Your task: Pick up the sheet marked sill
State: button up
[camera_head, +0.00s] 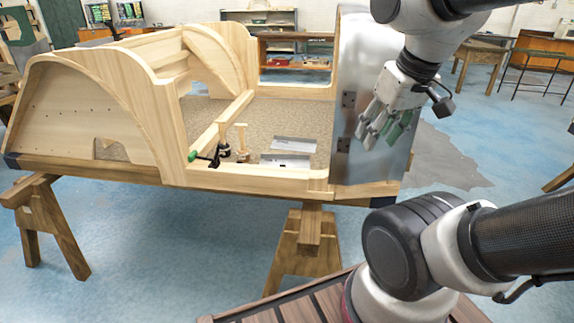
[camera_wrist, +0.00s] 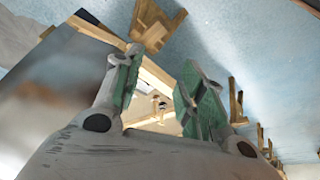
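Two small flat metal sheets lie inside the wooden bodyframe near its front edge: a rear sheet (camera_head: 295,144) and a front sheet (camera_head: 286,161). They lie close together, and any marking is too small to read, so I cannot tell which is marked sill. My gripper (camera_head: 388,128) hangs to the right of the sheets and higher up, in front of the large metal door panel (camera_head: 360,75). In the wrist view my gripper (camera_wrist: 158,78) has its green-padded fingers spread apart with nothing between them. The sheets are not clear in the wrist view.
The wooden bodyframe (camera_head: 250,183) rests on wooden trestles (camera_head: 302,243). A clamp with a green handle (camera_head: 205,157) and a small wooden-handled tool (camera_head: 241,140) stand left of the sheets. The tall door panel borders the sheets' right side. The blue floor (camera_head: 180,260) in front is open.

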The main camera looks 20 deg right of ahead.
aim_at(271, 160)
jog(key=i+j+z, duration=0.15)
jog(key=j, duration=0.2)
jog(key=i+j+z, duration=0.15)
jog(key=j, duration=0.2)
jog(key=i+j+z, duration=0.15)
jog(key=j, duration=0.2)
jog(key=i+j+z, duration=0.15)
jog(key=j, duration=0.25)
jog(key=i+j+z, duration=0.15)
jog(key=j, duration=0.2)
jog(key=i+j+z, duration=0.1)
jog(key=i+j, duration=0.15)
jog(key=i+j+z, duration=0.15)
jog(key=j, duration=0.25)
jog(key=i, duration=0.1)
